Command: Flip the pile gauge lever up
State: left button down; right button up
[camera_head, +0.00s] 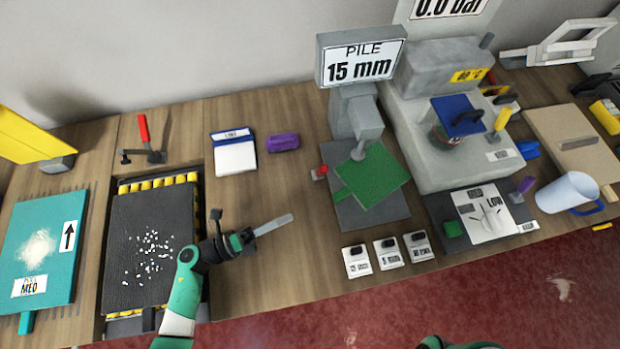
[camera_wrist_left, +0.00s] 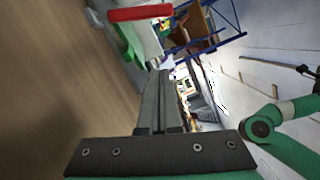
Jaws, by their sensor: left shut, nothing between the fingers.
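The pile gauge (camera_head: 354,115) stands at the centre back, its display (camera_head: 360,64) reading "PILE 15 mm". Its foot is over a green piece (camera_head: 375,185) on a dark grey base plate (camera_head: 384,218). A small red-topped part (camera_head: 320,172) sits at the left edge of that plate; I cannot tell whether it is the lever. My left gripper (camera_head: 286,220) is shut and empty, left of the base plate and apart from it. In the left wrist view its closed fingers (camera_wrist_left: 160,80) point toward the scene, with a red bar (camera_wrist_left: 140,13) above them.
Three labelled cards (camera_head: 387,253) lie in front of the gauge. A white box (camera_head: 234,155) and a purple block (camera_head: 284,142) lie behind my left gripper. A black mat (camera_head: 150,245) with white bits is at left, a red-handled lever (camera_head: 143,130) behind it. A grey machine (camera_head: 440,130) stands at right.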

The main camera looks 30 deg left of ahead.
aim_at(321, 171)
pick_arm(q)
jog(key=shift+w+a+r, duration=0.15)
jog(key=shift+w+a, duration=0.05)
jog(key=b+x, duration=0.1)
jog(key=x, duration=0.9)
jog(key=w+a, duration=0.1)
jog(key=w+a+r, duration=0.1)
jog(key=w, duration=0.1)
jog(key=shift+a+r, duration=0.2)
jog(key=shift+a, duration=0.1)
